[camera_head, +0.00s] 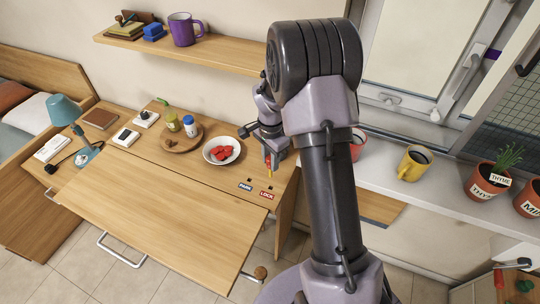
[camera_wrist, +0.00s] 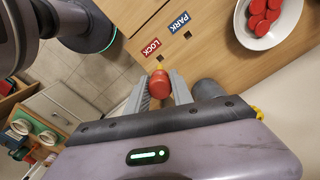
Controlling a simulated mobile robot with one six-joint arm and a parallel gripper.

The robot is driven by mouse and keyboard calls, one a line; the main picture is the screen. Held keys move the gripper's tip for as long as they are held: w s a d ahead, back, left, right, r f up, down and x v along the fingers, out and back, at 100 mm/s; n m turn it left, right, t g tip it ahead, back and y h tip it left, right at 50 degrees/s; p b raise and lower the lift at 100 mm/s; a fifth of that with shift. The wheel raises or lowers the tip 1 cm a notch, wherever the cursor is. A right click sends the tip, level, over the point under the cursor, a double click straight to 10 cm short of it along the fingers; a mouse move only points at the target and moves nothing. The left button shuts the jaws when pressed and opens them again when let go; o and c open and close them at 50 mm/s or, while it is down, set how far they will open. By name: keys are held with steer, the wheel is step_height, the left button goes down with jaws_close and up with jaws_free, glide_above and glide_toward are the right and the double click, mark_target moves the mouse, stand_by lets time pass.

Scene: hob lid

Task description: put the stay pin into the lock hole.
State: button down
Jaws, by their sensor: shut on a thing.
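The stay pin (camera_wrist: 160,90) has a round red head and a yellow tip. My gripper (camera_wrist: 158,82) is shut on the red head, one finger on each side. In the head view my gripper (camera_head: 269,158) is over the right end of the wooden desk, with the yellow shaft pointing down. The LOCK label (camera_wrist: 151,47) and PARK label (camera_wrist: 179,22) lie beyond the pin. A small dark hole by each label shows in the wrist view. The yellow tip looks close to the hole by LOCK; I cannot tell whether it touches or enters it.
A white bowl of red discs (camera_head: 221,151) stands left of my gripper. The wooden flap (camera_head: 150,230) slopes out in front of the desk. A sill with a yellow mug (camera_head: 413,164) and potted plants runs to the right. A shelf (camera_head: 180,50) is above.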

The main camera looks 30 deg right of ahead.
mark_target(271, 176)
steer(key=shift+d+f+b, duration=0.1)
steer(key=shift+f+b, duration=2.3)
steer(key=shift+f, duration=0.55)
steer(key=shift+f+b, duration=2.95)
steer(key=shift+f, duration=0.55)
steer(key=c, duration=1)
jaws_free()
steer(key=shift+c, duration=0.2)
steer(key=shift+r, duration=0.1)
step_height(271, 176, up, 17)
steer(key=p, duration=0.7)
steer(key=shift+f, duration=0.2)
steer(key=shift+r, duration=0.4)
